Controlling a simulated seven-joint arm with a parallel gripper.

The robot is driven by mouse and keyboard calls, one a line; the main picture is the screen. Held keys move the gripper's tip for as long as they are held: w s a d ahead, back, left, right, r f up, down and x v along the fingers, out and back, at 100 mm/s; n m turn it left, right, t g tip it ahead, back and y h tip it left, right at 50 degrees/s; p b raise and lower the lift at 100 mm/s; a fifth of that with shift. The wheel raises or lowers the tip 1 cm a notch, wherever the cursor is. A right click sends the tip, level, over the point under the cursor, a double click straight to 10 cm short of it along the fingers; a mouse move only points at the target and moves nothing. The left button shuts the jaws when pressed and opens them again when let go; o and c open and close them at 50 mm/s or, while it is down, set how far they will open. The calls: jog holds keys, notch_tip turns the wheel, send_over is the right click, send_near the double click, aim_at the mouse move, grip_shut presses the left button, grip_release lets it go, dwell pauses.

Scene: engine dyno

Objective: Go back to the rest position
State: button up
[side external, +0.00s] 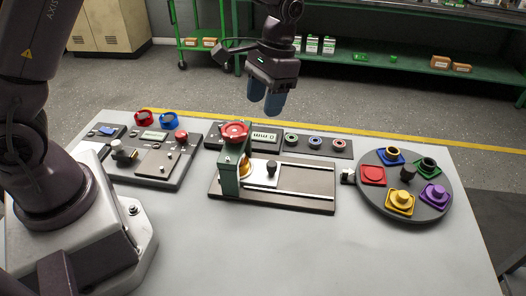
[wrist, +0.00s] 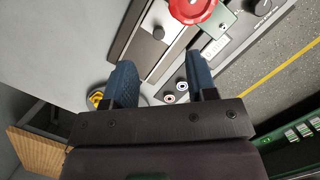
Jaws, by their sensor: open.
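My gripper (side external: 265,98) hangs above the back part of the table, behind the green press. Its blue fingers point down, and nothing is between them. In the wrist view the two blue fingers (wrist: 165,85) stand apart, with table fixtures seen below. The gripper is clear of every object on the table. No rest position is marked in either view.
A green press with a red knob (side external: 235,132) stands mid-table on a dark rail base (side external: 305,200). A round dark turntable (side external: 441,211) with coloured parts is at right. A control panel (side external: 172,180) is at left. Green shelves (side external: 400,67) stand behind.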

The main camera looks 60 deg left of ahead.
jog(key=s+a+r+t, duration=0.1)
jog(key=s+r+t, duration=0.3)
jog(key=s+r, duration=0.3)
jog(key=s+a+r+t, duration=0.1)
jog(key=s+r+t, duration=0.3)
jog(key=s+r, duration=0.3)
jog(key=s, duration=0.5)
jog(key=shift+s+a+r, duration=0.15)
jog(key=shift+s+r, duration=0.15)
jog(key=shift+s, duration=0.1)
